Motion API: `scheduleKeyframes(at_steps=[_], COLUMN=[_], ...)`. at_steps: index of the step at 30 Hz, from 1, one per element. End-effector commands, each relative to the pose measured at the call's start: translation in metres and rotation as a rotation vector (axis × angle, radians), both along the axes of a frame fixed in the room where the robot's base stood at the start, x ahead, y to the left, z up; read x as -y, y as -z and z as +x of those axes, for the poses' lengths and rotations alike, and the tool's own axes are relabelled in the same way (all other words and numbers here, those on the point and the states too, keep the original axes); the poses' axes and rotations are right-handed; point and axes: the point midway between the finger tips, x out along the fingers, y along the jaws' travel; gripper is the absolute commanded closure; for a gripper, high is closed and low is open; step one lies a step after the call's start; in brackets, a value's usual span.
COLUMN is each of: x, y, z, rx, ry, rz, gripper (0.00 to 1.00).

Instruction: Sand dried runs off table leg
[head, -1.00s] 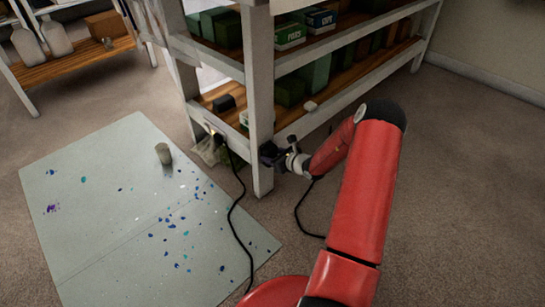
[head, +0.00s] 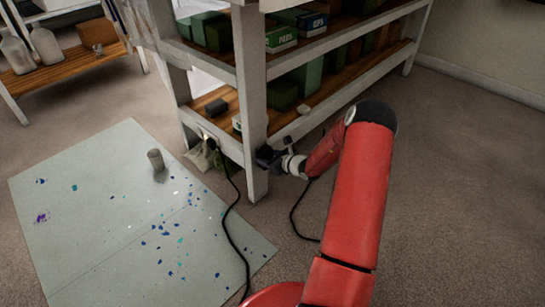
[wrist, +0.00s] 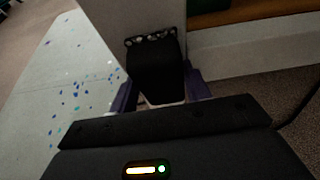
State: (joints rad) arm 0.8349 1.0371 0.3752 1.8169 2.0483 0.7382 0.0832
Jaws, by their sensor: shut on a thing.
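The white table leg (head: 254,100) stands at the near corner of the shelved table, and its face also shows in the wrist view (wrist: 105,30). My gripper (head: 268,157) is low beside the leg's right side. In the wrist view its purple fingers (wrist: 157,92) are shut around a dark block-like tool (wrist: 155,72). The tool has a row of pale round marks along its far edge. That edge is at the leg's face; I cannot tell whether it touches. No dried runs can be made out on the leg.
Black cords (head: 238,210) trail over the floor. Shelves hold boxes (head: 281,40). Carpet at right (head: 460,190) is clear.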

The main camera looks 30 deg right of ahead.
Motion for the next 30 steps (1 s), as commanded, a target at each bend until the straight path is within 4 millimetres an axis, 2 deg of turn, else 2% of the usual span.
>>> scheduleKeyframes(at_steps=[1, 4, 17, 30], x=[-0.009, -0.016, -0.020, -0.001], y=[-0.001, -0.002, -0.004, -0.003], z=[0.001, 0.000, -0.002, -0.044], rx=[0.006, 0.006, 0.010, 0.005], ry=[-0.008, -0.010, -0.014, -0.006], rz=[0.003, 0.003, 0.005, 0.002], gripper=[0.70, 0.70, 0.70, 0.70])
